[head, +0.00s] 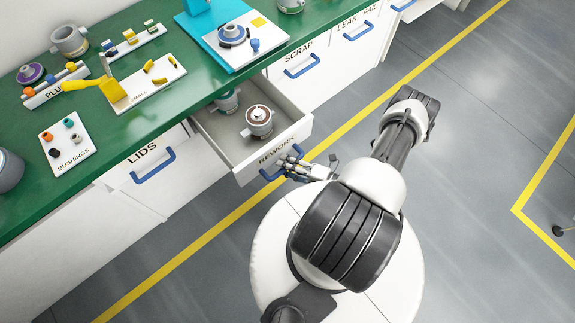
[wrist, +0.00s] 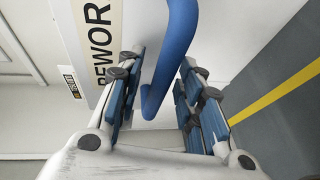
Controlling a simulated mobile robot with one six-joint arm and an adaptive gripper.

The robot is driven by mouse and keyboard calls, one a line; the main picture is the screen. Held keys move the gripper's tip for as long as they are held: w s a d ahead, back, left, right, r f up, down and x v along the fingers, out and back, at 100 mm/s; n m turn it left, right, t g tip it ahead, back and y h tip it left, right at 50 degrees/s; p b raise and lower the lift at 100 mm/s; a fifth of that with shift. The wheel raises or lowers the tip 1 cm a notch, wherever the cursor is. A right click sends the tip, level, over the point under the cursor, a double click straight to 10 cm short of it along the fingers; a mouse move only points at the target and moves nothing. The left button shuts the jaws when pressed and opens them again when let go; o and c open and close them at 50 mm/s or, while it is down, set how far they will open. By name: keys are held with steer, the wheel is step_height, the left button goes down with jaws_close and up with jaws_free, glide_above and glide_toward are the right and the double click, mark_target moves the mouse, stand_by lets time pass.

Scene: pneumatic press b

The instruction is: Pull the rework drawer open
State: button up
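The rework drawer (head: 300,131) stands well out from the bench front in the head view, with its inside showing. Its front also shows in the wrist view (wrist: 150,22), with part of the REWORK label. The blue drawer handle (wrist: 178,50) runs between the two fingers of my gripper (wrist: 160,75) in the wrist view. The fingers are spread, with visible gaps to the bar, so it does not look clamped. In the head view my gripper (head: 291,166) is at the drawer front and hides part of the handle (head: 268,175).
Inside the drawer are a grey-white pump-like part (head: 258,122) and a greenish one (head: 228,100). The lids drawer (head: 140,165) to the left and the scrap drawer (head: 297,62) to the right are shut.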

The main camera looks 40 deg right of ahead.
steer(key=v, duration=1.2)
steer(key=shift+r, duration=0.1)
stand_by(0.4)
steer(key=w+a+r+n+g+y, duration=0.1)
steer(key=w+r+n+g, duration=0.25)
steer(key=r+n, duration=0.5)
steer(key=w+a+r+n+g, duration=0.1)
steer(key=w+r+n+g, duration=0.3)
steer(key=r+n, duration=0.45)
steer(key=w+a+r+n+g+y, duration=0.1)
steer(key=w+a+r+n+g, duration=0.1)
steer(key=r+n+g, duration=0.55)
steer(key=s+a+r+n+t+h, duration=0.2)
steer(key=a+r+n, duration=0.5)
steer(key=r+n, duration=0.4)
steer(key=s+a+r+n+t+h, duration=0.3)
steer(key=s+a+r+n+h, duration=0.2)
steer(key=r+n, duration=0.6)
steer(key=a+n+h, duration=0.1)
steer(key=a+n, duration=0.1)
steer(key=n, duration=0.1)
steer(key=shift+h, duration=0.3)
